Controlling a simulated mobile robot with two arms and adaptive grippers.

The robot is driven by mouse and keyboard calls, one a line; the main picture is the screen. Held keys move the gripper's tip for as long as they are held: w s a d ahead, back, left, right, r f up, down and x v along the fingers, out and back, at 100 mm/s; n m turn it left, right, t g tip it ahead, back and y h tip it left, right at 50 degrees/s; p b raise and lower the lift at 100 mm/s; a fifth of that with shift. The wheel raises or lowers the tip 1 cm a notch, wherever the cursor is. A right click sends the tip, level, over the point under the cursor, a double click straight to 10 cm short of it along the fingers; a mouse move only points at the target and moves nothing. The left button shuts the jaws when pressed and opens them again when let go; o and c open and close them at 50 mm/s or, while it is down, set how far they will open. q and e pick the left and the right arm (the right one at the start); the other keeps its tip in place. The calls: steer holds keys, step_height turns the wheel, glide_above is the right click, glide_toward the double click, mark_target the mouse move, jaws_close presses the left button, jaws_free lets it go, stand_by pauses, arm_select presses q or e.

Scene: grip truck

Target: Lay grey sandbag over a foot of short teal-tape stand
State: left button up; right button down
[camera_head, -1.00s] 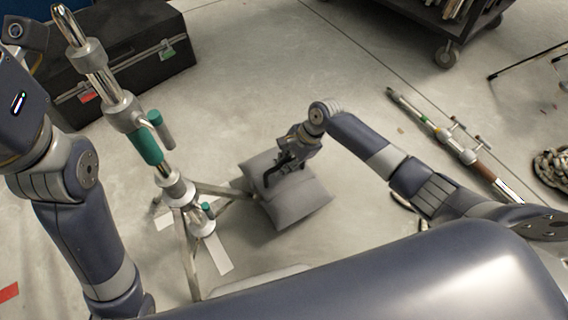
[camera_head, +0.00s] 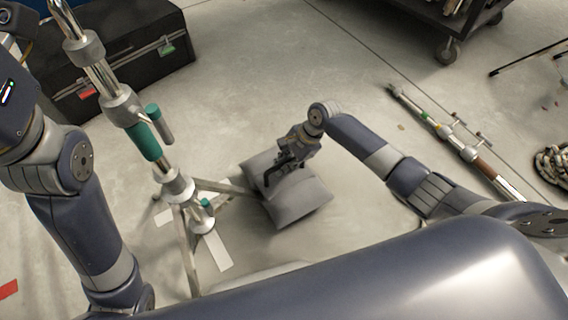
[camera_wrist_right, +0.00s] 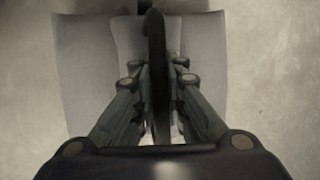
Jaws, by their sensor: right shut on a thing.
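The grey sandbag (camera_head: 300,204) is a two-lobed cushion-like bag with a dark strap; in the right wrist view its lobes (camera_wrist_right: 85,75) show on both sides of the strap. My right gripper (camera_head: 272,178) is shut on the strap (camera_wrist_right: 157,70) from above. The teal-tape stand (camera_head: 146,142) stands upright left of the bag, its feet spread on the floor. One foot (camera_head: 225,188) reaches right to the bag's left edge, where its tip is hidden. I cannot tell whether the bag rests on the foot or floor. My left arm is at the far left; its gripper is not in view.
A black case (camera_head: 120,60) stands behind the stand. A metal pole (camera_head: 455,140) with coloured tape lies on the floor at right, near a coiled rope (camera_head: 553,165). A dark wheeled cart (camera_head: 440,20) is at the back right. The floor behind the bag is clear.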

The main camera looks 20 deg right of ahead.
steer(key=shift+w+a, duration=0.15)
steer(key=shift+a, duration=0.05)
steer(key=c, duration=1.6)
jaws_free()
steer(key=shift+f, duration=0.1)
steer(key=shift+o, duration=0.2)
steer(key=shift+f, duration=0.1)
steer(key=shift+s+d+f, duration=0.2)
steer(key=shift+s+f, duration=0.1)
steer(key=shift+s, duration=0.05)
steer(key=w+v, duration=0.1)
steer(key=v, duration=1.1)
steer(key=shift+s+a+r, duration=0.2)
steer(key=shift+s+r, duration=0.05)
steer(key=shift+r, duration=0.1)
